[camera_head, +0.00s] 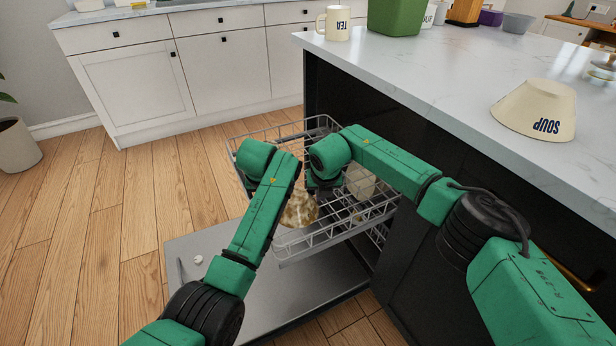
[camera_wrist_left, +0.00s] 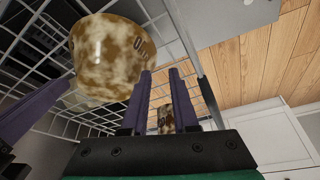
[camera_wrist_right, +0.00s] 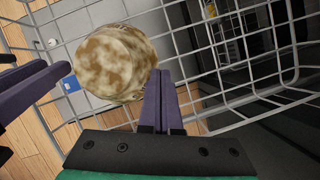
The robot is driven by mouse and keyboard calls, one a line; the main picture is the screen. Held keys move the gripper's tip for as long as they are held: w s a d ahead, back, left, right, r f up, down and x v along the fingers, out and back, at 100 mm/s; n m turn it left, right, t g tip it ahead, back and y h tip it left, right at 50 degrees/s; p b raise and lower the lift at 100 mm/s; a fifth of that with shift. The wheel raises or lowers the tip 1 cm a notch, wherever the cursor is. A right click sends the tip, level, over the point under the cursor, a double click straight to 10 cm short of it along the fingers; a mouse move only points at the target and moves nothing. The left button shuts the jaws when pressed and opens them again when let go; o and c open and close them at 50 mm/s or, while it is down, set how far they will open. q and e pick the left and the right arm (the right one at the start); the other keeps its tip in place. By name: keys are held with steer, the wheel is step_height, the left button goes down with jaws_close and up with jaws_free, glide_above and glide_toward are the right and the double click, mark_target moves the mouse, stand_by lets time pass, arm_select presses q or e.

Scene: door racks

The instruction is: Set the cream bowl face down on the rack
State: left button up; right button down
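A cream bowl (camera_head: 537,108) marked SOUP stands rim down on the counter at the right, its lettering upside down. The wire rack (camera_head: 325,238) hangs out of the dishwasher. A brown-mottled, lettered vessel (camera_head: 300,208) is at the rack; it also shows in the left wrist view (camera_wrist_left: 100,62) and right wrist view (camera_wrist_right: 117,62). My right gripper (camera_wrist_right: 162,75) is shut and empty beside it. My left gripper (camera_wrist_left: 161,72) is slightly open beside it, with a small mottled patch visible through the gap. Contact with the vessel is unclear. The arms partly hide the rack.
A pale dish (camera_head: 361,181) sits in the rack's right side. The dishwasher door (camera_head: 205,262) lies open below. The counter (camera_head: 445,62) holds a TEA mug (camera_head: 336,23) and a green container (camera_head: 396,16).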

arm_select(q)
steer(key=shift+a, duration=0.1)
arm_select(e)
steer(key=c, duration=1.2)
jaws_free()
steer(key=shift+d, duration=0.15)
steer(key=shift+o, duration=0.2)
arm_select(q)
steer(key=v, duration=1.2)
arm_select(e)
steer(key=v, duration=1.2)
arm_select(q)
steer(key=shift+f, duration=0.1)
arm_select(e)
steer(key=shift+f, duration=0.1)
